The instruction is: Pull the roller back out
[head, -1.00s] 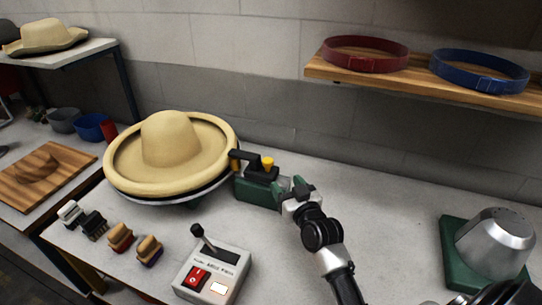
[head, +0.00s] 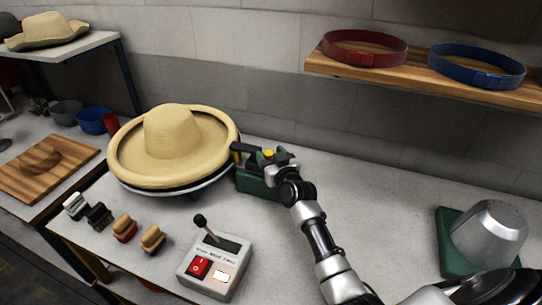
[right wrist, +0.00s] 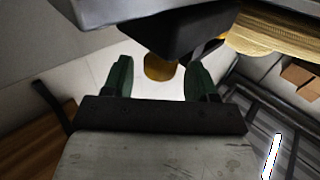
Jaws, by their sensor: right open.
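The roller unit (head: 258,182) has a green base and a dark top carriage, with a yellow knob (head: 267,154) on it. Its roller end (head: 240,148) reaches to the right edge of the straw hat's (head: 172,135) brim. My right gripper (head: 277,157) is open at the right side of the knob. In the right wrist view the yellow knob (right wrist: 158,68) shows between and beyond the two green fingertips (right wrist: 158,72), below a dark block. Whether the fingers touch it I cannot tell. My left gripper is not in view.
A control box (head: 214,265) with a lever and red switch stands in front. Several brushes (head: 98,216) lie front left. A metal dome on a green base (head: 487,238) stands at the right. A shelf (head: 430,75) with two hat bands hangs above. The bench behind my right arm is clear.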

